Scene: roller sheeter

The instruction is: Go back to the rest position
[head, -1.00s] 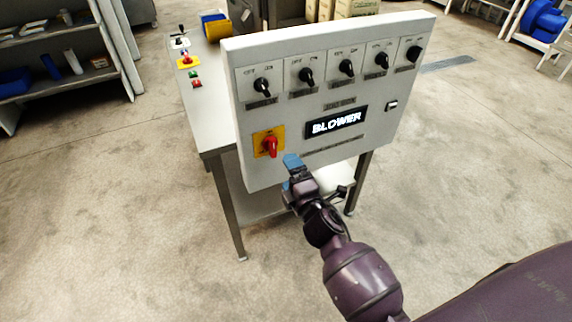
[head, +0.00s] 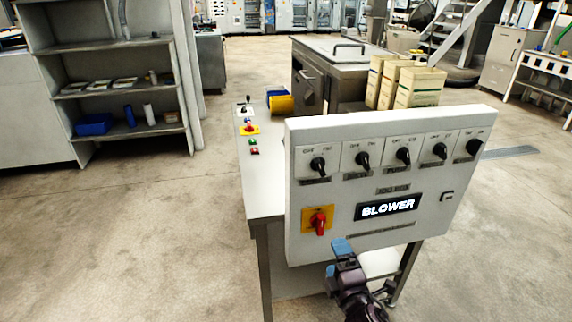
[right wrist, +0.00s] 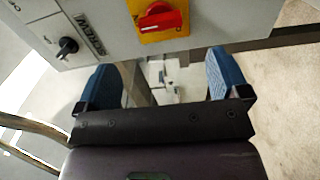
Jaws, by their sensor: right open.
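My right gripper (head: 338,256) is in front of the lower edge of the grey control panel (head: 300,240), below and a little right of the red rotary switch (head: 319,221) on its yellow plate. In the right wrist view my right gripper (right wrist: 165,82) has its two blue fingers wide apart with nothing between them. The red switch (right wrist: 158,20) shows beyond them at the top. The panel carries a row of black knobs (head: 403,157) and a lit BLOWER sign (head: 388,207). My left gripper is in neither view.
A table (head: 262,190) with small buttons and a lever stands behind the panel. Cardboard boxes (head: 417,87) and a metal cabinet (head: 345,75) are farther back. A shelf unit (head: 115,75) stands at the left. The floor between shelf and table is clear.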

